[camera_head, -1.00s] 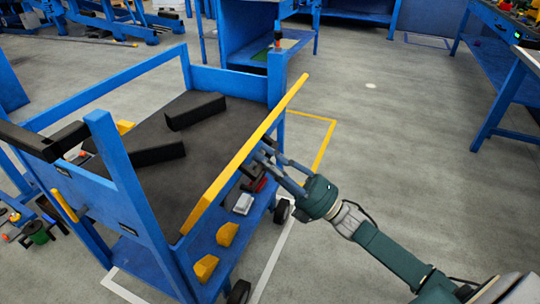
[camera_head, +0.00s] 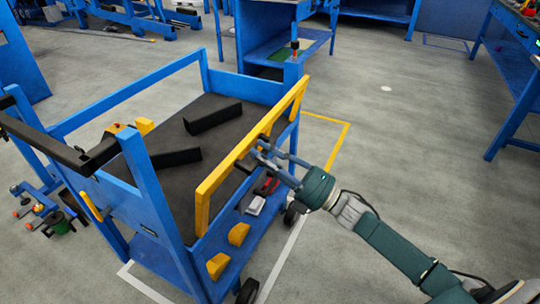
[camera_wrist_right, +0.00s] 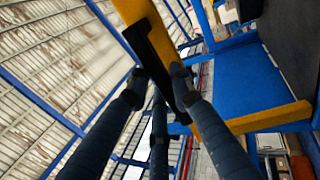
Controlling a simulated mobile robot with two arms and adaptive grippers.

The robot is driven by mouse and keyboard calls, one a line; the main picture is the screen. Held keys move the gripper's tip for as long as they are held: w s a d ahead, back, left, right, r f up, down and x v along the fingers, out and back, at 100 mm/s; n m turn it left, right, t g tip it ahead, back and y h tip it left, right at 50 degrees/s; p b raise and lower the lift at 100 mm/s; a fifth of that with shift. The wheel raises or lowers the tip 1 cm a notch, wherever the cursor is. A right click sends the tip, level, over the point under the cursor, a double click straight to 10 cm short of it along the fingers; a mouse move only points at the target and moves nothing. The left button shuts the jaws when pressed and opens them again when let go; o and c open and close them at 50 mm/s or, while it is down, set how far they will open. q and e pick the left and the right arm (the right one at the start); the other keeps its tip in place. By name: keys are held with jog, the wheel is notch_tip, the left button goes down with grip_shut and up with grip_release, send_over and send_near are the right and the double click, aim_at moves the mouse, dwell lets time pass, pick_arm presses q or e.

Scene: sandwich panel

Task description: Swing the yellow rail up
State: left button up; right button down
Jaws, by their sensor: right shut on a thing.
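The yellow rail (camera_head: 232,165) runs along the near right side of a blue cart, between the blue corner posts. It stands raised, with its short end legs pointing down and a gap below its long bar. My right gripper (camera_head: 258,152) is at the middle of the rail, coming from the right side. In the right wrist view, its fingers (camera_wrist_right: 166,76) are closed on a black handle-like part (camera_wrist_right: 150,43) fixed along the yellow rail (camera_wrist_right: 210,125). My left gripper is not in view.
The blue cart (camera_head: 155,205) has a dark top with black blocks (camera_head: 212,117) on it. Its lower shelf holds yellow blocks (camera_head: 239,234) and a small white item (camera_head: 255,205). Blue benches stand at the back and right. The floor right of the cart is clear.

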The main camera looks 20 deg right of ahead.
aim_at(249, 145)
jog(key=shift+w+a+r, duration=0.25)
jog(key=shift+w+r, duration=0.1)
jog(key=shift+r, duration=0.1)
jog(key=shift+x, duration=0.85)
jog(key=shift+w+a, duration=0.65)
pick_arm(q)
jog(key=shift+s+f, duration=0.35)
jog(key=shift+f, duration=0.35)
pick_arm(e)
jog(key=shift+w+r, duration=0.1)
jog(key=shift+r, duration=0.05)
jog(key=c, duration=1.9)
grip_release()
jog(key=shift+r, duration=0.1)
jog(key=o, duration=0.4)
jog(key=shift+a, duration=0.1)
jog(key=shift+c, duration=0.2)
jog(key=shift+w, duration=0.15)
jog(key=shift+a, duration=0.1)
